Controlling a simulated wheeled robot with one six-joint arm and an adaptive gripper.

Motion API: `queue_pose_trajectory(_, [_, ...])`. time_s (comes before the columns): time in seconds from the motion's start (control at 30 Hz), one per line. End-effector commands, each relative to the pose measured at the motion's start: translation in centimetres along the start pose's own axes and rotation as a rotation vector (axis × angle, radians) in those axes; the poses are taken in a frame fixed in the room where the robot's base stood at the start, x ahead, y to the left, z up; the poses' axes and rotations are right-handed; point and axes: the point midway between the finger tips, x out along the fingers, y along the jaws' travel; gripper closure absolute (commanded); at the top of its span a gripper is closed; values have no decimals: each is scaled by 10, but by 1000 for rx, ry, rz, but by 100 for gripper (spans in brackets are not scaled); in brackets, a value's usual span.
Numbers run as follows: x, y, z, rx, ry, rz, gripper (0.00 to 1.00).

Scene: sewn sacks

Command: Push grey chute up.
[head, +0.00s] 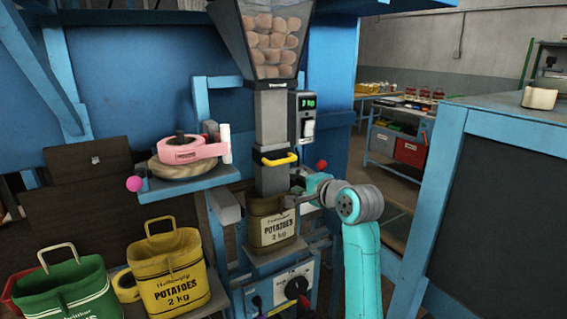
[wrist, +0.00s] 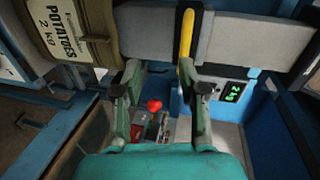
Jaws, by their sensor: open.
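The grey chute (head: 271,180) hangs upright below the hopper and has a yellow handle (head: 280,159) across its front. Its lower end meets the mouth of a tan potato sack (head: 278,230); whether it reaches inside is hidden. My gripper (head: 289,201) is in front of the chute's lower end, below the handle and by the sack's top. In the wrist view, my open gripper (wrist: 160,72) faces the grey chute (wrist: 240,40). The yellow handle (wrist: 187,35) is beside the right fingertip; I cannot tell if they touch. The sack (wrist: 95,25) is at left.
The hopper (head: 268,45) above holds potatoes. A scale display (head: 307,102) is right of the chute. A pink tape dispenser (head: 190,150) sits on a left shelf. Green (head: 65,292) and yellow (head: 170,270) sacks stand lower left. A red knob (head: 321,164) is near my arm.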

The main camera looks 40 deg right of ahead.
Motion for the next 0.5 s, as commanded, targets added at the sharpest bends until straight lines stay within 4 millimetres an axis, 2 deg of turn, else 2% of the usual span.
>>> queue_pose_trajectory(0.03, [-2,-14,-7,10,3,-4,59])
queue_pose_trajectory(0.1, [-5,-26,-13,26,3,-2,59])
queue_pose_trajectory(0.2, [-7,-35,-19,40,4,1,59])
queue_pose_trajectory(0.37, [-1,-38,-20,46,2,4,59])
queue_pose_trajectory(0.5, [18,-38,-19,45,1,5,59])
